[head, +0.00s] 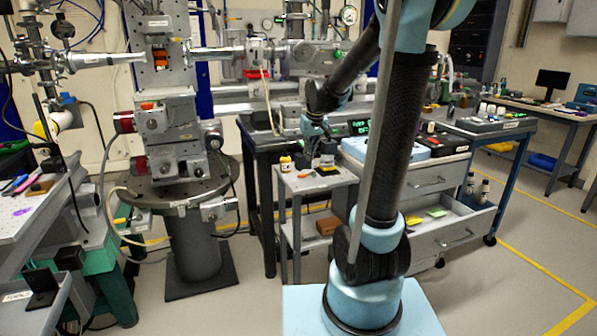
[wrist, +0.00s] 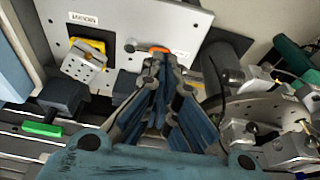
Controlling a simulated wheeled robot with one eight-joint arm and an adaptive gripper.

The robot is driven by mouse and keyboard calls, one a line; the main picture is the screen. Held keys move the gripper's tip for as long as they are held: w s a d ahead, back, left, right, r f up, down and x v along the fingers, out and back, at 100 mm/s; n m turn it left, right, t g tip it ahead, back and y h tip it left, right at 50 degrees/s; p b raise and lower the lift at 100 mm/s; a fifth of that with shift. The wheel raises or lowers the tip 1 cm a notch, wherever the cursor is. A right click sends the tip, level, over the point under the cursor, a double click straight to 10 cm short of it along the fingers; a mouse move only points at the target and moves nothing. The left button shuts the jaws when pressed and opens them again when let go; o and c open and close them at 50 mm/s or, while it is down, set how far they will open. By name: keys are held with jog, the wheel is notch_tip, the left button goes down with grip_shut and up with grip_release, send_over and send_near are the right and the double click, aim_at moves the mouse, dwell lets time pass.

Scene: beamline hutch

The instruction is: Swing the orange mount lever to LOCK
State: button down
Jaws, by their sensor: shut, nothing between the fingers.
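In the wrist view, a small orange piece (wrist: 160,49), which looks like the mount lever, shows just beyond my fingertips against a light grey plate (wrist: 115,38). Most of it is hidden behind the fingers, so I cannot tell its angle or whether I touch it. A small white label (wrist: 183,54) sits right of it, too small to read. My gripper (wrist: 165,62) is shut and empty, its fingers together at the plate.
In the wrist view, a yellow-backed metal block (wrist: 84,62) is on the plate at left, and a green-ended part (wrist: 41,129) lies lower left. A round metal stage (wrist: 255,112) is at right. In the head view, an open drawer (head: 455,222) sticks out right of my arm.

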send_over(307, 175)
jog(key=a, duration=0.2)
jog(key=shift+f, duration=0.45)
jog(key=shift+x, duration=5)
jog(key=shift+a+n, duration=0.25)
jog(key=shift+n, duration=0.05)
